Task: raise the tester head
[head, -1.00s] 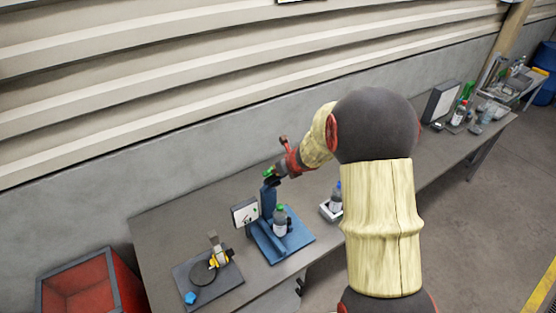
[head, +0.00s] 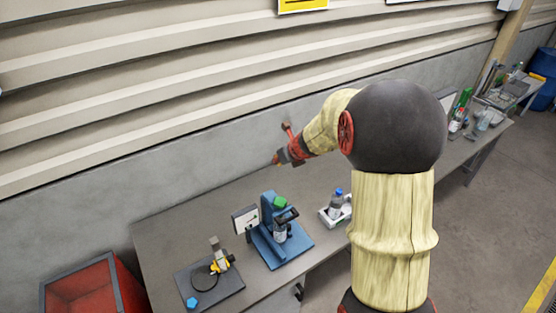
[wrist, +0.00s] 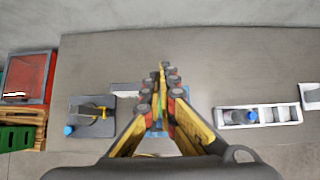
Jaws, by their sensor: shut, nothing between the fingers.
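The blue tester (head: 288,250) stands on the bench with a small bottle (head: 280,232) on its base. Its dark head (head: 287,215) with a green block (head: 280,202) on it sits low over the bottle's top; whether it touches cannot be told. A white dial panel (head: 245,219) stands at its left. My gripper (head: 277,161) is shut and empty, above and behind the tester and apart from it. In the wrist view the shut fingers (wrist: 162,75) hide most of the tester.
A dark plate with a yellow device (head: 219,265) lies to the left and a white tray with a blue-capped bottle (head: 335,205) to the right. A red bin (head: 90,287) stands off the bench's left end. The bench behind the tester is clear.

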